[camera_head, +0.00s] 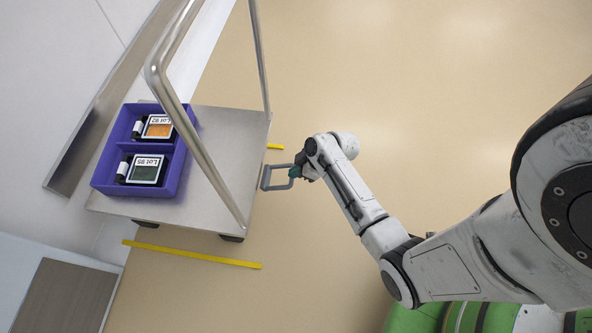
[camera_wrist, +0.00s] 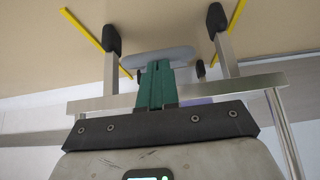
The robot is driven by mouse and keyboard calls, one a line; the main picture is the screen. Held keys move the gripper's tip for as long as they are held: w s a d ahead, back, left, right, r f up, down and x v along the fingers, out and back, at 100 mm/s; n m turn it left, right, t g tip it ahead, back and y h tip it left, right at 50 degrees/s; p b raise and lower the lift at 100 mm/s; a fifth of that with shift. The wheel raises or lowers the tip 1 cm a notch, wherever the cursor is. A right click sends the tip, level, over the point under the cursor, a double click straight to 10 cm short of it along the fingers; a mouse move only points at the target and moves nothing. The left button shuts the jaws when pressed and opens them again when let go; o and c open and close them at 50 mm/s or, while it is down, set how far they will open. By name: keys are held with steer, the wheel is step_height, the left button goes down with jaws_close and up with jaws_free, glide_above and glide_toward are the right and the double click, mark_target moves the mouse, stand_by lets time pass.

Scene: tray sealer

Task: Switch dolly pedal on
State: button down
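The dolly (camera_head: 222,150) is a metal platform with a tall tubular handle (camera_head: 187,120). A grey loop-shaped pedal (camera_head: 265,178) juts from its right side in the head view. In the wrist view the pedal shows as a rounded grey bar (camera_wrist: 180,53) just past my fingertips. My gripper (camera_head: 295,172) is at the outer part of the pedal. In the wrist view my gripper's green fingers (camera_wrist: 157,66) are together, overlapping the bar. I cannot tell whether they touch it. The pedal's on or off state cannot be read.
A purple crate (camera_head: 100,176) with two labelled packs stands on the dolly. Yellow floor strips (camera_head: 190,254) lie beside it. A wall is on the left. Dark casters (camera_wrist: 113,40) show in the wrist view. Open floor (camera_head: 430,90) spreads right of the dolly.

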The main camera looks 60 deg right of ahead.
step_height(320, 180, down, 12)
steer(key=s+b, duration=0.2)
steer(key=b, duration=0.5)
steer(key=shift+d+f+b, duration=0.2)
steer(key=shift+d+b, duration=0.15)
stand_by(0.4)
